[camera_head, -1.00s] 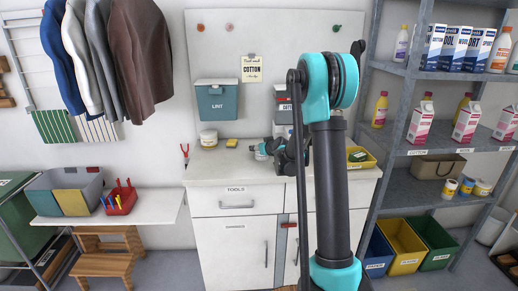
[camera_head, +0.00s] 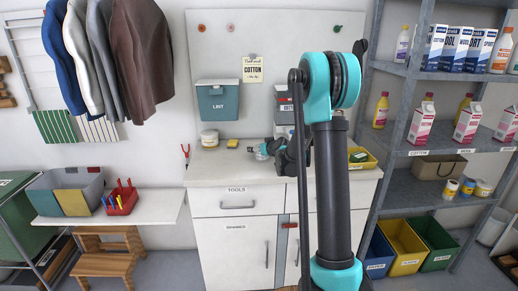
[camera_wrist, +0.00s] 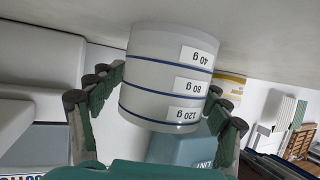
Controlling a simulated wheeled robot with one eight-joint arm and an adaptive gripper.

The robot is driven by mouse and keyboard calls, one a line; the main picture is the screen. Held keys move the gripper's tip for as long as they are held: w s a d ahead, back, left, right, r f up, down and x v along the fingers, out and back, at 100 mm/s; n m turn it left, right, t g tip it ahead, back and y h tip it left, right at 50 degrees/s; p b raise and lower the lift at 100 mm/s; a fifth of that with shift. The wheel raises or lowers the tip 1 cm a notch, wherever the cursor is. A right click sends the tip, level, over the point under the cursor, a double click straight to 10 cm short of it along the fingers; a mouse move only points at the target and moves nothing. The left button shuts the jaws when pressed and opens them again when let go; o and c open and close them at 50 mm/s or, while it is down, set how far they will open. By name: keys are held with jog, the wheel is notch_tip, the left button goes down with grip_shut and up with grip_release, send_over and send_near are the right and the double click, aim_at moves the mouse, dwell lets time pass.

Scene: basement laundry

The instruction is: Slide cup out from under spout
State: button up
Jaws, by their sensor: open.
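The cup (camera_wrist: 165,75) is a whitish cylinder with dark blue rings and labels reading 40 g, 80 g and 120 g, upside down in the wrist view. My gripper (camera_wrist: 167,88) is open, with one green finger on each side of the cup. The right finger is very close to the cup's wall; I cannot tell whether it touches. In the head view my gripper (camera_head: 266,149) is low over the white counter, and the cup is too small to make out clearly. A grey dispenser (camera_head: 284,108) stands behind my arm, which partly hides it. The spout cannot be made out.
The white counter (camera_head: 218,172) holds a white tub (camera_head: 209,138), a yellow sponge (camera_head: 232,143) and a yellow tray (camera_head: 369,160) at the right. A teal LINT bin (camera_head: 217,101) hangs on the backboard. Open counter lies to the left of my gripper.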

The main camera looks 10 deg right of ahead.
jog(key=v, duration=1.1)
jog(key=shift+s+r, duration=0.1)
jog(key=shift+s, duration=0.15)
